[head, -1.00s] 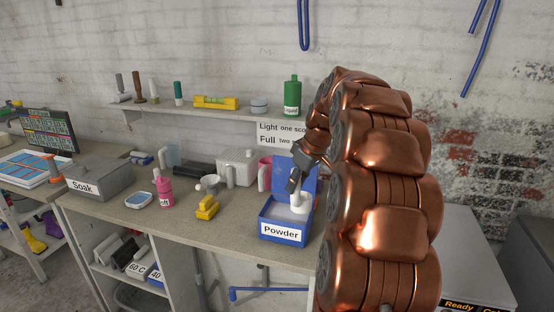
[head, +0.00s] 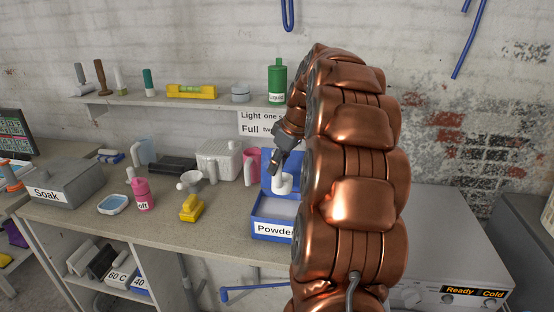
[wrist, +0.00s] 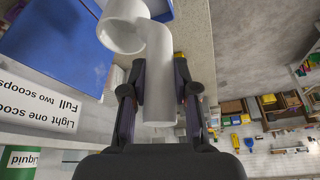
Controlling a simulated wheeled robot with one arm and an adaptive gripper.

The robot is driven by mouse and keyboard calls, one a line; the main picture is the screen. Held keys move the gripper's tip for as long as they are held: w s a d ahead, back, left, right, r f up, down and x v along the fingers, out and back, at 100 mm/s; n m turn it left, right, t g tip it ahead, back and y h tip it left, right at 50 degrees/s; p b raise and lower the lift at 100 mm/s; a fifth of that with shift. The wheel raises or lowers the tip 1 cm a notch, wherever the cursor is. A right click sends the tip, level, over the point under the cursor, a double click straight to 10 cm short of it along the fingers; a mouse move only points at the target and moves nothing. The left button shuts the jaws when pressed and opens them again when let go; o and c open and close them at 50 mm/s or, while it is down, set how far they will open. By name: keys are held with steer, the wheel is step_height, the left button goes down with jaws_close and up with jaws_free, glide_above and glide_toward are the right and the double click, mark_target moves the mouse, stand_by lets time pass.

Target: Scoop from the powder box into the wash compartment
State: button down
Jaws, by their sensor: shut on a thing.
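The blue powder box (head: 256,212), labelled Powder, stands open at the bench's front edge with pale powder (head: 272,206) inside. Its blue lid (wrist: 50,40) is raised at the back. My gripper (head: 277,167) is shut on the handle of a white scoop (head: 284,185), just above the powder and in front of the lid. In the wrist view the scoop's handle (wrist: 158,75) lies between the fingers, with its round cup at the upper left. I cannot see how much powder is in the cup. The wash compartment is not visible; my arm covers part of the view.
A grey machine (head: 445,240) with a Ready/Cold display stands right of the bench. A shelf (head: 170,99) runs above.

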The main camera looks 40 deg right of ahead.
mark_target(278, 180)
steer(key=shift+f, duration=2.7)
steer(key=shift+f+b, duration=2.1)
steer(key=shift+f, duration=0.65)
steer(key=shift+r, duration=0.1)
steer(key=shift+t+h, duration=0.3)
steer(key=shift+h, duration=0.2)
steer(key=shift+r, duration=6.45)
